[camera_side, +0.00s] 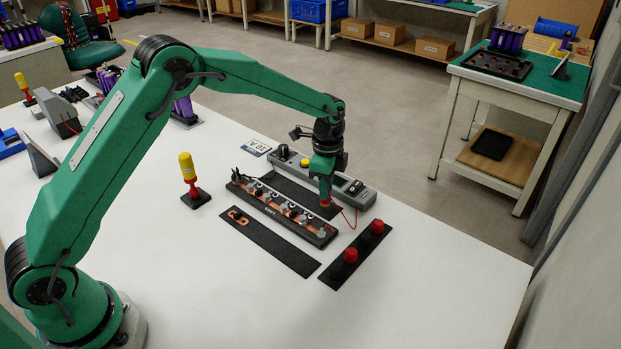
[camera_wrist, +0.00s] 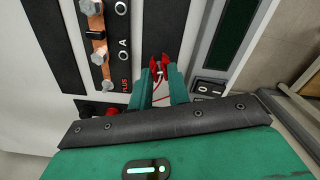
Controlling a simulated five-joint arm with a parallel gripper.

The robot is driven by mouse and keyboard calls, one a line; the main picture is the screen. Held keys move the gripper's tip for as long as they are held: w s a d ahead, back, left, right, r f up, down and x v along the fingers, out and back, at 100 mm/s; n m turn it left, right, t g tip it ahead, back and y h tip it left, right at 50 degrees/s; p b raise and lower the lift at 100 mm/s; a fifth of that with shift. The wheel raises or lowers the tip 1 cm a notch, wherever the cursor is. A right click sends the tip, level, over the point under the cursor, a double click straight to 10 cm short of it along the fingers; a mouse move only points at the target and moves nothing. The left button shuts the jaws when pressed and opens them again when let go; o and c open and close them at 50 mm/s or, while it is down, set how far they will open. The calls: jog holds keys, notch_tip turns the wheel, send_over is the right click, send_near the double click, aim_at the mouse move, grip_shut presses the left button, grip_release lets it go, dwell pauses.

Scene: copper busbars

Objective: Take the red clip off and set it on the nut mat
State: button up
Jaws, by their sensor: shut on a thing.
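My gripper (camera_side: 325,188) points down at the right end of the black mat behind the busbar block. It is shut on the red clip (camera_side: 325,203), which also shows between the two green fingers in the wrist view (camera_wrist: 160,66). The clip looks clear of the bolts, beside the block's end; its height above the mat is hard to tell. A thin red wire (camera_side: 348,217) runs from it. The busbar block (camera_side: 262,203) carries copper bars and several bolts. The mat behind it (camera_wrist: 157,35) looks bare; no label shows which mat is the nut mat.
A grey tester (camera_side: 355,192) stands behind the mat. A front black mat (camera_side: 275,243) holds a copper link (camera_side: 237,216). A right-hand black strip (camera_side: 362,250) carries two red caps (camera_side: 350,256). A yellow-handled screwdriver (camera_side: 188,168) stands left. The front right table is clear.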

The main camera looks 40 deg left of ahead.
jog(key=shift+f, duration=0.55)
jog(key=shift+f, duration=0.2)
dwell(0.3)
jog(key=o, duration=0.9)
jog(key=shift+r, duration=0.1)
jog(key=shift+r, duration=2.9)
